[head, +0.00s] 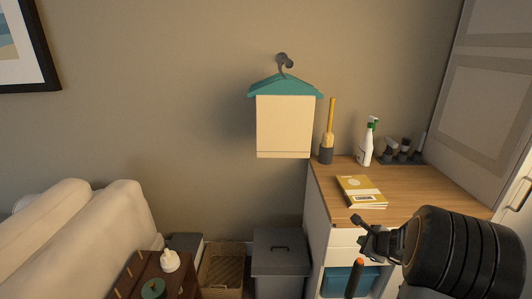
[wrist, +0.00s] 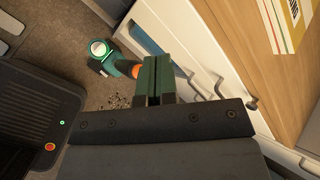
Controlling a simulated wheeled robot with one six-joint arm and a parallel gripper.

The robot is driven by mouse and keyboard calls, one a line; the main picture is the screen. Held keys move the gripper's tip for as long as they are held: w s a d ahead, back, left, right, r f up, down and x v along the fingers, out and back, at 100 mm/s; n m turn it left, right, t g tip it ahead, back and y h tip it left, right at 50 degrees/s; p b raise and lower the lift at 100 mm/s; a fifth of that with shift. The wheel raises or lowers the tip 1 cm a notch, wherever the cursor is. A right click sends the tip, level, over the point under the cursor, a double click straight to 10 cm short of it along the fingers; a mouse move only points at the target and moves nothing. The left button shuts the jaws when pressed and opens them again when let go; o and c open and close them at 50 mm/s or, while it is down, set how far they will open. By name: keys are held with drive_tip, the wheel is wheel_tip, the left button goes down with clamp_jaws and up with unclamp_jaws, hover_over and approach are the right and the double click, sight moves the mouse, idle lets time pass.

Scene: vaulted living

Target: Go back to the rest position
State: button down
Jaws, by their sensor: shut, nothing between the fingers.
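My gripper (head: 372,238) is at the lower right in the head view, in front of the wooden-topped cabinet. Its two dark green fingers also show in the wrist view (wrist: 152,78), pressed together with nothing between them. It is apart from the countertop items. My dark banded arm reaches in from the right edge of the head view. No object of the task is named.
The cabinet top (head: 425,190) bears a yellow book (head: 360,190), a spray bottle (head: 367,142) and a brush (head: 328,140). A teal-roofed box (head: 284,122) hangs on the wall. A grey bin (head: 280,265) and a wicker basket (head: 222,268) stand left of the cabinet. An orange-tipped green tool (wrist: 103,52) is below.

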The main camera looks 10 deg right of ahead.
drive_tip(key=s+a+r+n+g+p, duration=0.1)
drive_tip(key=s+a+r+n+g, duration=0.1)
drive_tip(key=s+a+r+n, duration=0.2)
drive_tip(key=s+a+r+n+g+p, duration=0.1)
drive_tip(key=s+a+r+n, duration=0.3)
drive_tip(key=s+a+n, duration=0.3)
drive_tip(key=s+a+r+n+g+h+p, duration=0.1)
drive_tip(key=s+a+r+n, duration=0.3)
drive_tip(key=a+n, duration=0.7)
drive_tip(key=s+n+g, duration=0.1)
drive_tip(key=s+n, duration=0.1)
drive_tip(key=n, duration=0.1)
drive_tip(key=shift+s+a+r+n+g, duration=0.25)
drive_tip(key=shift+a+r+n+g, duration=0.05)
drive_tip(key=shift+a+r, duration=0.1)
